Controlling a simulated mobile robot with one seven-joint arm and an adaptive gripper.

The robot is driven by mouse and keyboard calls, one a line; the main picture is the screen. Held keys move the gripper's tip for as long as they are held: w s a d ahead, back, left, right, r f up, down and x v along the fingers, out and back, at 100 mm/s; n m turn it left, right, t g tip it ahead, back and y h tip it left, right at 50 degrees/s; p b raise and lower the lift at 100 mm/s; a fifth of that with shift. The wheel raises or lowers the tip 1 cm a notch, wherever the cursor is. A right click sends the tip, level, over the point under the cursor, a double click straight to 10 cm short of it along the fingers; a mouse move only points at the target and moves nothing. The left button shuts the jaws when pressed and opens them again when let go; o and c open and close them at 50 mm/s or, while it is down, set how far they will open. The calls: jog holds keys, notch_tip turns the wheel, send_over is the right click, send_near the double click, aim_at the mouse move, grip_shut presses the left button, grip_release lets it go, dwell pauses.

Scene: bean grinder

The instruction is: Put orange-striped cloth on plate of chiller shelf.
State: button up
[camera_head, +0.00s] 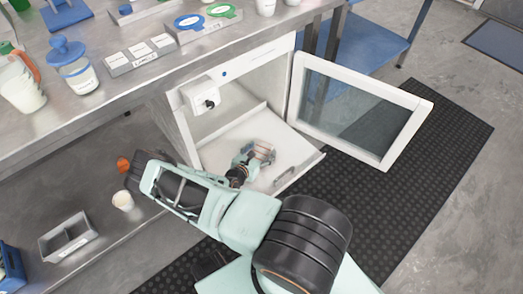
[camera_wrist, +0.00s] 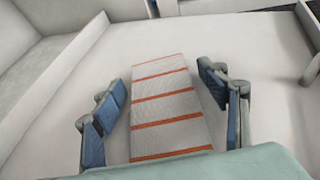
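The orange-striped cloth (camera_wrist: 168,107) is a white strip with orange bands, lying on the white plate (camera_wrist: 265,52) of the chiller shelf in the wrist view. My gripper (camera_wrist: 163,78) is open, with its blue-padded fingers on either side of the cloth and narrow gaps showing between. The near end of the cloth is hidden by my gripper's body. In the head view my gripper (camera_head: 258,157) is low over the pulled-out plate (camera_head: 222,148) at the front of the open chiller (camera_head: 188,135); the cloth is small and partly hidden there.
The chiller's glass door (camera_head: 355,105) stands open to the right. A white box with a black knob (camera_head: 203,97) is inside at the upper left. The counter (camera_head: 130,85) runs above. A cup (camera_head: 122,200) and a grey bin (camera_head: 68,237) stand on the lower shelf at left.

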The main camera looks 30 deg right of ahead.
jog(key=shift+r, duration=0.2)
jog(key=p+v, duration=0.3)
jog(key=v, duration=0.9)
jog(key=shift+p, duration=0.4)
